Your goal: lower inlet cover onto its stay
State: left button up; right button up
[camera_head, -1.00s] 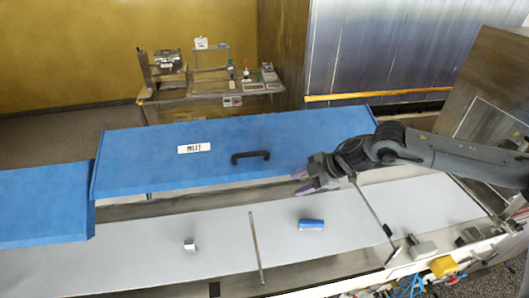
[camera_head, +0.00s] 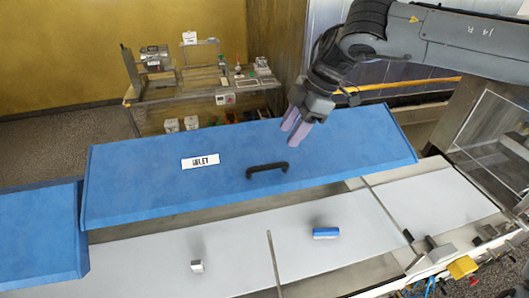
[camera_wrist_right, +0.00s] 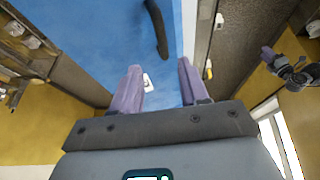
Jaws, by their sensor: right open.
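The blue inlet cover (camera_head: 330,150) lies tilted over the grey belt in the head view, with a white INLET label (camera_head: 201,161) and a black handle (camera_head: 267,170). My right gripper (camera_head: 293,124) is open and empty, above the cover, behind and slightly right of the handle. In the right wrist view its two purple fingers (camera_wrist_right: 160,80) are apart, with the blue cover (camera_wrist_right: 105,30) and the dark handle (camera_wrist_right: 157,28) beyond them. No stay can be made out. My left gripper is not in the head view.
A second blue cover (camera_head: 38,235) adjoins on the left. A blue block (camera_head: 326,233) and a small metal block (camera_head: 197,266) sit on the grey belt (camera_head: 235,255). A cluttered bench (camera_head: 205,92) stands behind. A yellow bar (camera_head: 425,84) runs along the back right.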

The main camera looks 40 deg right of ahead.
aim_at(271, 164)
jog(key=p+x, duration=0.2)
jog(key=x, duration=0.6)
jog(key=shift+a+f+p, duration=0.25)
jog(key=shift+f+p, duration=0.1)
jog(key=shift+f, duration=0.05)
jog(key=shift+x, duration=0.85)
grip_shut()
